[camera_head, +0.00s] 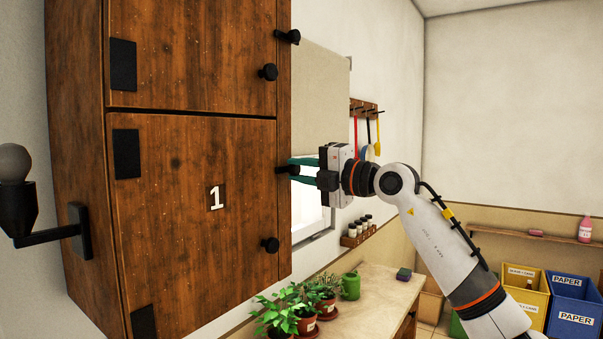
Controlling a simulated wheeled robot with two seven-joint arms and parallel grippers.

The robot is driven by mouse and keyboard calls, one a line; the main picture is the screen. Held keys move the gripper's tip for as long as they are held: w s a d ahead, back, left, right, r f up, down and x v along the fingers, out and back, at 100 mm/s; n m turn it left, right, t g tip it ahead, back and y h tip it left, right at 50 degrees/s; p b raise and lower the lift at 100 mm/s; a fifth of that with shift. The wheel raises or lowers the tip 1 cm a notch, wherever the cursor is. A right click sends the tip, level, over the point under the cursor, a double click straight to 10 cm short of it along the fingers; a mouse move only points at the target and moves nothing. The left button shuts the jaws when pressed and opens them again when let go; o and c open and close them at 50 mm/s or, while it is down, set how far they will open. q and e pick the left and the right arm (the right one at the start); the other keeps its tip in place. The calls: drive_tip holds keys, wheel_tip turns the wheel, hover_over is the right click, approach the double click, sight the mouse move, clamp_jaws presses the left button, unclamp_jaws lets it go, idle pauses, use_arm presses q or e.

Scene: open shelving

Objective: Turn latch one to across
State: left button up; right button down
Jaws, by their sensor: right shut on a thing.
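The wooden cabinet door marked 1 (216,197) is closed, with a black round knob (270,244) low on its right side. Latch one (283,170) is a small black piece at the right edge of this door, lying roughly sideways as far as I can see. My right gripper (294,169) reaches it from the right with teal fingers, one above and one below, and is shut on it. The fingers hide the latch's outer end. My left gripper is not in view.
An upper door with its own black latch (288,36) and knob (268,72) is above. A wall lamp (15,190) is at the left. Potted plants (285,317) stand on a bench (380,292) below. Free air surrounds my right arm.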

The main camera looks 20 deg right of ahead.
idle(0.3)
drive_tip(key=c, duration=1.2)
unclamp_jaws()
drive_tip(key=shift+s+d+f, duration=0.1)
drive_tip(key=shift+s+d, duration=0.05)
drive_tip(key=shift+d, duration=0.05)
drive_tip(key=b+v, duration=0.6)
drive_tip(key=v, duration=0.5)
drive_tip(key=shift+s+d, duration=0.15)
drive_tip(key=shift+s, duration=0.1)
